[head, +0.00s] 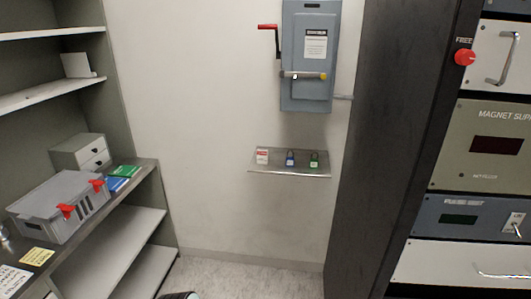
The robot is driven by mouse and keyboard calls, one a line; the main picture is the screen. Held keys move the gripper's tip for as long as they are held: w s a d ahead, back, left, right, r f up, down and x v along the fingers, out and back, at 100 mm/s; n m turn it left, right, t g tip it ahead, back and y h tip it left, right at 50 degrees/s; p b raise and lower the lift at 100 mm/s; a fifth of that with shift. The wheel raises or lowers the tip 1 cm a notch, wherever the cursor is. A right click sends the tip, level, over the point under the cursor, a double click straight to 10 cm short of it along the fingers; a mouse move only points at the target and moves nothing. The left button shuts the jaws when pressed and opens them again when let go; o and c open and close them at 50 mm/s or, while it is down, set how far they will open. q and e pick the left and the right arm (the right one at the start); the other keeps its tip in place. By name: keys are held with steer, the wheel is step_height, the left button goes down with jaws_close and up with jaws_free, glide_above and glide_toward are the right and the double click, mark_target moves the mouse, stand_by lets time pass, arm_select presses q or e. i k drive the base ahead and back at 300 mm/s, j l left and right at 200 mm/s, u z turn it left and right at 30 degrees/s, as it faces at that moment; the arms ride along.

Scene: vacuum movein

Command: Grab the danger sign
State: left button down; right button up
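A small white tag with a red top (262,156), which looks like the danger sign, is at the left end of a small metal wall shelf (290,171). Its lettering is too small to read. A blue padlock (290,158) and a green padlock (314,159) are to its right on the same shelf. Neither of my grippers shows in the head view. A small dark rounded piece is cut off at the bottom edge, and I cannot tell what it is.
A grey switch box (309,95) with a red lever (267,27) hangs above the shelf. A dark equipment rack (385,120) stands close on the right. A bench at left holds a grey toolbox (45,205). Floor below the shelf is clear.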

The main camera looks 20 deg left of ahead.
mark_target(262, 154)
steer(key=i+j, duration=0.15)
steer(key=j, duration=0.25)
steer(key=i+j+z, duration=0.1)
steer(key=j, duration=0.3)
steer(key=i+j, duration=0.2)
steer(key=j, duration=0.25)
steer(key=i+j+z, duration=0.1)
steer(key=j, duration=0.3)
steer(key=i+j, duration=0.2)
steer(key=j, duration=0.25)
